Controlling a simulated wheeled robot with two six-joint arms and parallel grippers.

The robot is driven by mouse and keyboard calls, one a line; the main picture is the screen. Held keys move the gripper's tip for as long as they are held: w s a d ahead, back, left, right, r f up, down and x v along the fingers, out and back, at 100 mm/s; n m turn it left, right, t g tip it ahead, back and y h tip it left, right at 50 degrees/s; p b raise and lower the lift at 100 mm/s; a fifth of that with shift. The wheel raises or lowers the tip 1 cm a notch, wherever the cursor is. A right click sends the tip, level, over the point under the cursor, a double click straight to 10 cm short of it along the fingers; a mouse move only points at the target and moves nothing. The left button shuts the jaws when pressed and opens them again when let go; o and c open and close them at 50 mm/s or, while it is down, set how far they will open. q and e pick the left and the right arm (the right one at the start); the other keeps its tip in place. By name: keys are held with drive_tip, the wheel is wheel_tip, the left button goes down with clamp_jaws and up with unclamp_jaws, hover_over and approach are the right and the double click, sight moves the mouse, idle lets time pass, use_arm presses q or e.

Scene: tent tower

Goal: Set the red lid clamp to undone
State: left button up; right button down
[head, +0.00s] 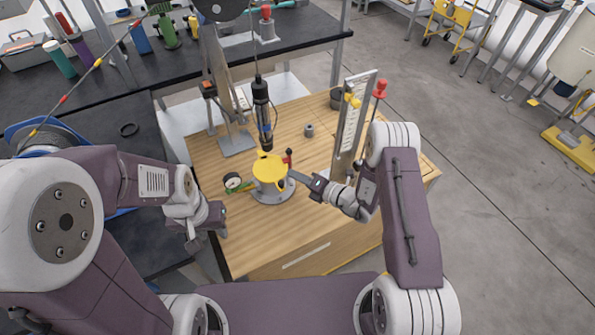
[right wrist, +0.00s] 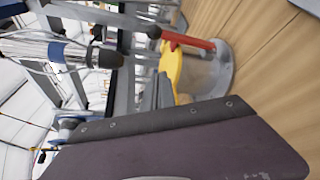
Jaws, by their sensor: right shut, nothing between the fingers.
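A grey pot with a yellow lid (head: 268,168) stands on the wooden table; the lid also shows in the right wrist view (right wrist: 174,70). The red lid clamp (head: 288,155) is at the lid's far right edge. In the right wrist view its red lever (right wrist: 188,41) lies roughly along the lid's rim, with a dark ball at its end. My right gripper (head: 294,175) is shut and empty, its tips close to the pot's right side; I cannot tell if they touch. My left gripper (head: 217,222) is left of the pot, over the table's near left edge, and its fingers are unclear.
A black and blue cylindrical tool (head: 262,110) hangs above the pot. A round gauge (head: 232,181) is at the pot's left. A small grey part (head: 309,130) stands behind it. An upright panel (head: 352,120) with a red-knobbed lever (head: 380,88) stands right. The table's front is clear.

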sight(280, 171)
drive_tip(key=x, duration=0.7)
drive_tip(key=shift+w, duration=0.2)
drive_tip(key=shift+w+d+r, duration=0.3)
drive_tip(key=shift+d+r, duration=0.05)
drive_tip(key=shift+d, duration=0.2)
drive_tip(key=shift+w+d+r, duration=0.3)
drive_tip(key=shift+d+r, duration=0.1)
drive_tip(key=shift+d, duration=0.15)
drive_tip(key=shift+w+d+r, duration=0.2)
drive_tip(key=shift+d, duration=0.2)
drive_tip(key=d+b, duration=0.1)
drive_tip(key=w+d+m+y+b, duration=0.1)
drive_tip(key=d, duration=0.1)
drive_tip(key=d+m+b, duration=0.1)
drive_tip(key=shift+w+d+f, duration=0.15)
drive_tip(key=shift+w+d, duration=0.05)
drive_tip(key=shift+w, duration=0.15)
